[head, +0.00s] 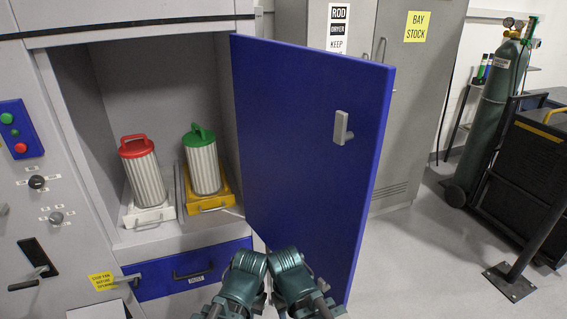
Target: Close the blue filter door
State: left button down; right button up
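The blue filter door (300,130) stands wide open, swung out to the right of the grey cabinet opening. A light grey handle (342,127) sits on its visible face near the outer edge. Inside the open compartment stand a filter with a red cap (147,170) and a filter with a green cap (203,160). My two teal arms show folded at the bottom middle, in front of the door's lower part. No gripper fingers can be made out there. I see no contact between my arms and the door.
The red-capped filter stands on a white tray (150,218), the green-capped one on a yellow tray (209,203). A blue drawer (190,272) is below the compartment. A grey locker (415,70) stands behind the door.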

aim_at(313, 193)
jog(key=k, duration=0.6)
jog(key=u, duration=1.35)
jog(key=k+l+u, duration=0.1)
jog(key=l, duration=0.3)
jog(key=l+u, duration=0.1)
jog(key=l, duration=0.25)
jog(key=k+l, duration=0.1)
jog(key=l, duration=0.35)
jog(key=k+l, duration=0.15)
jog(key=l, duration=0.3)
jog(key=k+l, duration=0.1)
jog(key=l, duration=0.35)
jog(key=k+l, duration=0.1)
jog(key=l, duration=0.35)
jog(key=k+l, duration=0.15)
jog(key=l, duration=0.3)
jog(key=k+l, duration=0.1)
jog(key=l, duration=0.35)
jog(key=k+l+z, duration=0.1)
jog(key=z, duration=0.2)
